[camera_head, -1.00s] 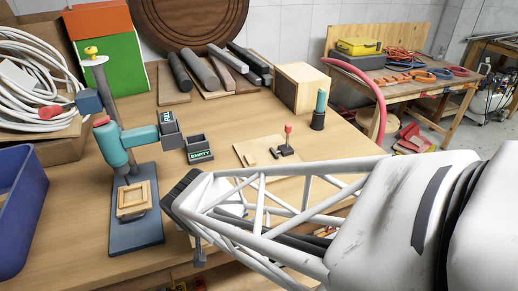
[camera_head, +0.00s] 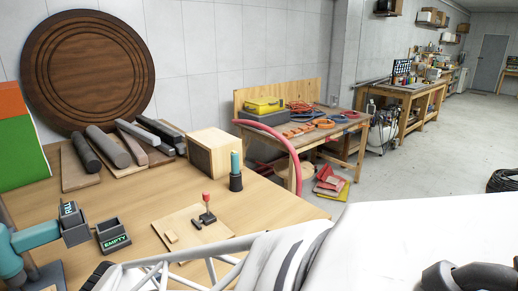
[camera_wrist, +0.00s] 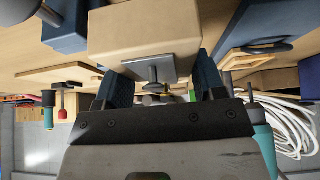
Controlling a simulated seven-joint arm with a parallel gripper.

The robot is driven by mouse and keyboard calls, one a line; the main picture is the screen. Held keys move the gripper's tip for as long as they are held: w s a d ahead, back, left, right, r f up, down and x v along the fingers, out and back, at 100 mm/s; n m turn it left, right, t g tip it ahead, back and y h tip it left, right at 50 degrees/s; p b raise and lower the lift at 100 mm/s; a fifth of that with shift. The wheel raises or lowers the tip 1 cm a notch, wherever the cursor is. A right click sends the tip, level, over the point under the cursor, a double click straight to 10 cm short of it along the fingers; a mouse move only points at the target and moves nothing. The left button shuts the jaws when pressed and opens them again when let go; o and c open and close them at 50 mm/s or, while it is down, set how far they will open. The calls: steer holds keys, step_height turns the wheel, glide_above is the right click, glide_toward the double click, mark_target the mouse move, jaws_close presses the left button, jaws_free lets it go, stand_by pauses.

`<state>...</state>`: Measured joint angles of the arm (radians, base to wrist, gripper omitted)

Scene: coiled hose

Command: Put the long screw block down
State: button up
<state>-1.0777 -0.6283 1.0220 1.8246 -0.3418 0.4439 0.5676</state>
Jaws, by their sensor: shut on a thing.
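In the wrist view a tan block with a grey plate and a short stem, seemingly the long screw block (camera_wrist: 145,28), is at the top middle, its plate and stem facing me. My gripper (camera_wrist: 160,85) has its two dark blue ribbed fingers on either side of the stem and is shut on it. The exact contact is partly hidden, and I cannot tell whether the block touches a surface below. In the head view my pale arm hides the gripper and block.
The workbench (camera_head: 140,220) carries a dark EMPTY bin (camera_head: 112,236), a FULL bin (camera_head: 73,224), a small board with a red-topped lever (camera_head: 206,205), a teal-topped cylinder (camera_head: 236,172) and a wooden box (camera_head: 213,153). White coiled hose (camera_wrist: 290,125) shows in the wrist view.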

steer(key=w+d+r+m, duration=0.1)
steer(key=w+d+r, duration=0.15)
steer(key=w, duration=0.95)
steer(key=w+d+r, duration=0.2)
steer(key=w+r, duration=0.2)
steer(key=w, duration=0.9)
steer(key=w+d+r+m, duration=0.1)
steer(key=w+d+r, duration=0.25)
steer(key=w, duration=0.85)
steer(key=w+d+f+m+t+h, duration=0.1)
steer(key=w+d, duration=0.6)
steer(key=w, duration=0.3)
steer(key=w+d+f+m+h, duration=0.1)
steer(key=w+d, duration=0.7)
steer(key=w, duration=0.3)
steer(key=w+d+f+m, duration=0.1)
steer(key=w+d+f, duration=0.5)
steer(key=d, duration=0.3)
steer(key=w+d+f+m+h, duration=0.1)
steer(key=w+d+f+m, duration=0.1)
steer(key=w+d+f, duration=0.3)
steer(key=w+d+f+m+h, duration=0.1)
steer(key=w+d+f, duration=0.5)
steer(key=d, duration=0.7)
step_height(320, 180, down, 3)
steer(key=shift+w+d+r+m+t, duration=0.2)
steer(key=shift+w+d+m+t, duration=0.1)
steer(key=shift+d+m+t, duration=0.15)
steer(key=shift+a, duration=0.15)
